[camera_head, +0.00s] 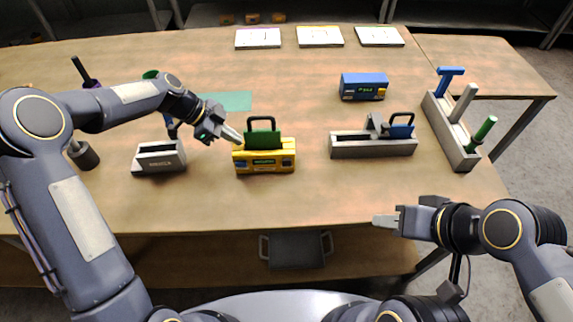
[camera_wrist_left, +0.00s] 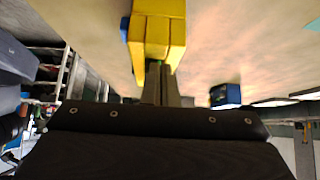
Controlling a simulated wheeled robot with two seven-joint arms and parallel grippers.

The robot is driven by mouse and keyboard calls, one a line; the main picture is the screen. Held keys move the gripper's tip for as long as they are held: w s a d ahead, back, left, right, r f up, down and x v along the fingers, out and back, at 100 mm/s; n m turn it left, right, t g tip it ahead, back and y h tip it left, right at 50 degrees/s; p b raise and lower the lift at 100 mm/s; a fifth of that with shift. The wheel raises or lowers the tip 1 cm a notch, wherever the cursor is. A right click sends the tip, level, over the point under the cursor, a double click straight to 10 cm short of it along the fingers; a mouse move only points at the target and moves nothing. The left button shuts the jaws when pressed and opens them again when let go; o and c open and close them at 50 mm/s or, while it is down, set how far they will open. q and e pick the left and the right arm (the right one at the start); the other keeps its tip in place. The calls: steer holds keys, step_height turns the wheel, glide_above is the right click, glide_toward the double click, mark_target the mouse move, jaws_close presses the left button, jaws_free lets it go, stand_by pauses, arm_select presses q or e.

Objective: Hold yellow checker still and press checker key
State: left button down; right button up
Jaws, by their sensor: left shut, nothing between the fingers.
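The yellow checker (camera_head: 264,167) stands on the table left of centre, with a green piece (camera_head: 262,138) with a handle upright in its top.
A grey holder (camera_head: 158,158) stands left of the checker. A grey tray (camera_head: 372,149) with a blue-handled piece, a blue checker (camera_head: 363,87) and a rack (camera_head: 450,135) with coloured handles stand to the right. Bare table lies between checker and tray.

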steer(key=shift+f+b, duration=0.5)
steer(key=shift+f, duration=0.1)
stand_by(1.2)
jaws_close()
stand_by(1.6)
